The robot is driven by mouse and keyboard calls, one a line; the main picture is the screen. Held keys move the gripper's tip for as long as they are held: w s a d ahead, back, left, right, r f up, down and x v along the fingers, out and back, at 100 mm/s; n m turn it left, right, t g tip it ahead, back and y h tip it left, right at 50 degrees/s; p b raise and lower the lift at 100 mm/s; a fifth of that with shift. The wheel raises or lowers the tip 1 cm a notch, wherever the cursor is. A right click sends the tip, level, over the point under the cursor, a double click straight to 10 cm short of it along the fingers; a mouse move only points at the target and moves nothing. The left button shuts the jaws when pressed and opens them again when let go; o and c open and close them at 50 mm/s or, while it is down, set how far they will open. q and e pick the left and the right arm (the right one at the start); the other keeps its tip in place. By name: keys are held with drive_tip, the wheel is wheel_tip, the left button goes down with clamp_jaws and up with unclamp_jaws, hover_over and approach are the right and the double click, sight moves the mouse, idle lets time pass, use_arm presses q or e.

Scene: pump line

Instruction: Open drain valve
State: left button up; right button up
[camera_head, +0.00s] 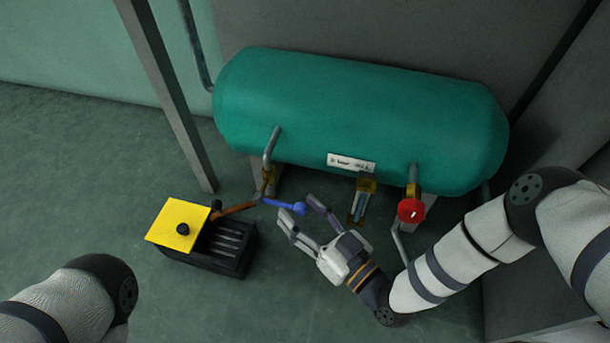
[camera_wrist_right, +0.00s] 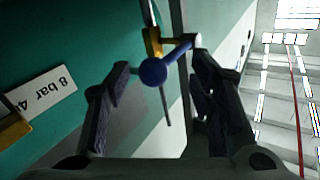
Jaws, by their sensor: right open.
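The drain valve's blue lever (camera_head: 278,204) sticks out to the right from the brass valve body (camera_head: 267,180) below the left end of the green tank. It ends in a blue ball knob (camera_head: 299,208). My right gripper (camera_head: 298,205) is open, with its fingers pointing at the lever's end. The knob appears between the fingertips; contact cannot be told. In the right wrist view the knob (camera_wrist_right: 153,72) shows between the two dark fingers (camera_wrist_right: 162,75), closer to the left one. My left gripper is out of view.
The green tank (camera_head: 350,110) bears a white label (camera_head: 351,162). A red knob (camera_head: 411,210) and a brass-capped gauge (camera_head: 362,200) are near my right arm. A black drain box (camera_head: 235,250) with a yellow plate (camera_head: 178,224) stands left. A grey post (camera_head: 165,90) rises behind it.

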drive_tip(key=shift+w+a, duration=0.45)
drive_tip(key=shift+w, duration=0.15)
clamp_jaws()
